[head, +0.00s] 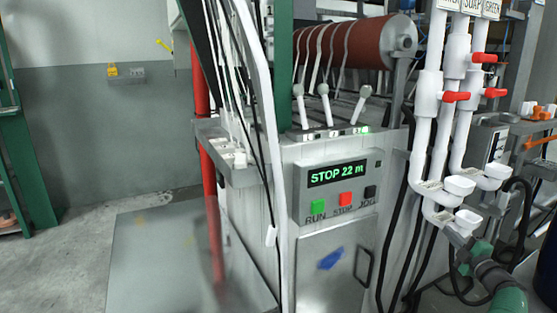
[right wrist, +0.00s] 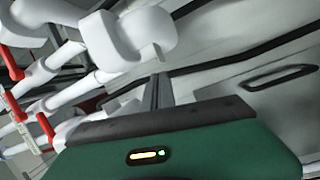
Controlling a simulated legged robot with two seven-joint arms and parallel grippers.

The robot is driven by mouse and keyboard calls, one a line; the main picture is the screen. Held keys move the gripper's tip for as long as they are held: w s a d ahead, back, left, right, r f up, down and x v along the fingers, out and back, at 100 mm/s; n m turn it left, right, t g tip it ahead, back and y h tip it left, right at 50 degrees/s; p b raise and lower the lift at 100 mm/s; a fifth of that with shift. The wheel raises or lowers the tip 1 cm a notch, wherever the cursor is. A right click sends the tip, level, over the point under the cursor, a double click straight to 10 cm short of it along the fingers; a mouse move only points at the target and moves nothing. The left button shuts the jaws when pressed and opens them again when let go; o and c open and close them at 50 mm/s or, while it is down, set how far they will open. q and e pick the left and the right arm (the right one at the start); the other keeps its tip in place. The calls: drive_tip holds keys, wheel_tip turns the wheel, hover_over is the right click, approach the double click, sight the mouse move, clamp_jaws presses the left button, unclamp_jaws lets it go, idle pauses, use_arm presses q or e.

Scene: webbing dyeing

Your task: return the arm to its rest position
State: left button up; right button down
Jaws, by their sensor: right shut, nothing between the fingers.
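My right gripper (head: 458,236) is at the lower right of the head view, with my green and grey forearm behind it. It is close to the lowest white pipe outlet (head: 467,217); I cannot tell whether they touch. In the right wrist view, the narrow dark fingers (right wrist: 157,91) are together with nothing between them. White pipework (right wrist: 140,38) is just beyond them at the upper left. My left gripper and arm do not show in the head view.
A machine with a control panel (head: 338,188) reading "STOP 22 m" stands in the middle. White vertical pipes with red valve handles (head: 455,97) are close on the right. Dark hoses (head: 397,235) hang beside them.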

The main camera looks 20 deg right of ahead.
drive_tip(key=w+a+r+m+g+h, duration=0.1)
drive_tip(key=w+a+m+g+h, duration=0.2)
drive_tip(key=a+m+h, duration=0.35)
drive_tip(key=s+a+f+m+g+y, duration=0.2)
drive_tip(key=s+a+f+m+g, duration=0.15)
drive_tip(key=a, duration=0.75)
drive_tip(key=s+a+f+m+g+y, duration=0.2)
drive_tip(key=a+f+m, duration=0.25)
drive_tip(key=a, duration=0.55)
drive_tip(key=s+a+f+g+y, duration=0.2)
drive_tip(key=s+a+f+g, duration=0.3)
drive_tip(key=s+a, duration=0.8)
drive_tip(key=s+a+f+g+y, duration=0.3)
drive_tip(key=s+a+f, duration=0.3)
drive_tip(key=s+a, duration=0.65)
drive_tip(key=w+p+v, duration=0.3)
drive_tip(key=p+v, duration=1.5)
drive_tip(key=w+r+p+v, duration=0.1)
drive_tip(key=w+p+v, duration=0.2)
drive_tip(key=p+v, duration=1.5)
drive_tip(key=shift+r+n+p, duration=0.35)
drive_tip(key=shift+r+p, duration=0.15)
drive_tip(key=shift+p, duration=0.25)
